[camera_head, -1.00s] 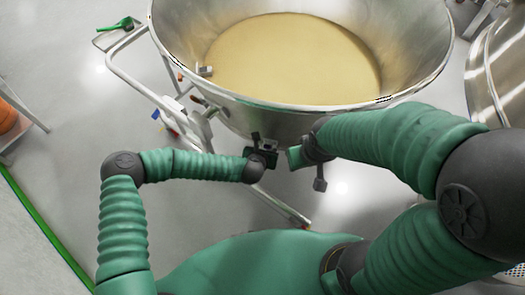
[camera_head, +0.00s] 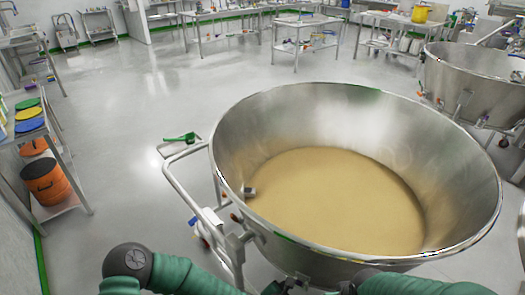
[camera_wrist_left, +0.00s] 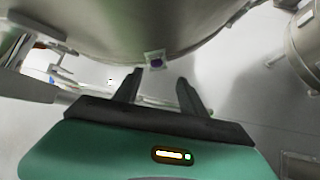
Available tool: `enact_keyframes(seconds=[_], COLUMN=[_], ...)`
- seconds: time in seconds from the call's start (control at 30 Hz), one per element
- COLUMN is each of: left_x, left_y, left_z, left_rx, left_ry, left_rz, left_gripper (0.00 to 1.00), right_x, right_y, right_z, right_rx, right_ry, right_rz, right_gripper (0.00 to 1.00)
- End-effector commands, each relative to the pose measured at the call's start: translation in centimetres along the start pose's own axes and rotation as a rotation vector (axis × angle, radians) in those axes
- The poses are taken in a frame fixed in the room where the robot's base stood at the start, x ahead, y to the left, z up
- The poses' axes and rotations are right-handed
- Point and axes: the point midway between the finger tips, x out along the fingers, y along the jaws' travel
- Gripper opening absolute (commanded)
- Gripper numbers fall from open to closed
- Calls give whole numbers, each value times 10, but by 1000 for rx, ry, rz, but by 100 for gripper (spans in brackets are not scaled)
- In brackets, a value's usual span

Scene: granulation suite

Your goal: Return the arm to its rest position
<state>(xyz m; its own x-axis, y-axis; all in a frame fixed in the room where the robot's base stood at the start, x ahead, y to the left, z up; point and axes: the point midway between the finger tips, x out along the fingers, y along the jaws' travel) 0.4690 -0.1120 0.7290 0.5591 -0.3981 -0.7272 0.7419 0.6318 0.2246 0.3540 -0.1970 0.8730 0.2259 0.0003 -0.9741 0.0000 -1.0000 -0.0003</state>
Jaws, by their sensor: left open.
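My left gripper (camera_wrist_left: 158,88) is open in the left wrist view, with its two dark fingers apart and nothing between them. It is below the outer wall of a large steel bowl, which fills the top of that view. In the head view my green left arm bends along the bottom edge, and only dark bits of its gripper show under the bowl's near side. My green right arm enters at the bottom right. Its gripper end is mostly cut off, so its jaws cannot be read.
The steel bowl (camera_head: 340,272) of tan powder (camera_head: 335,205) stands close in front. A white tubular frame (camera_head: 184,183) with a green scoop (camera_head: 179,138) is at its left. A shelf with orange tubs (camera_head: 47,182) stands far left. Grey floor (camera_head: 130,100) is open beyond.

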Motion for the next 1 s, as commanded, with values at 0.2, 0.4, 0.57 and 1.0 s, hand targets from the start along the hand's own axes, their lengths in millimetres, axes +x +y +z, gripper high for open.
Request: enact_keyframes(seconds=[0.2, 0.4, 0.57, 1.0], left_x=[-85, -215, -304, -333], left_y=[55, 131, 154, 155], left_z=[-29, -78, -107, -119], left_rx=[1075, 1805, 2085, 2166], left_ry=[58, 224, 266, 252], left_rz=[-154, -402, -598, -679], left_gripper=[49, 49, 49, 44], right_x=[-27, -46, -54, -54], right_y=[0, 0, 0, 0], right_z=[-6, -11, -13, -13], right_rx=[0, 0, 0, 0], right_ry=[0, 0, 0, 0], right_rz=[0, 0, 0, 0], right_gripper=[36, 36, 36, 36])
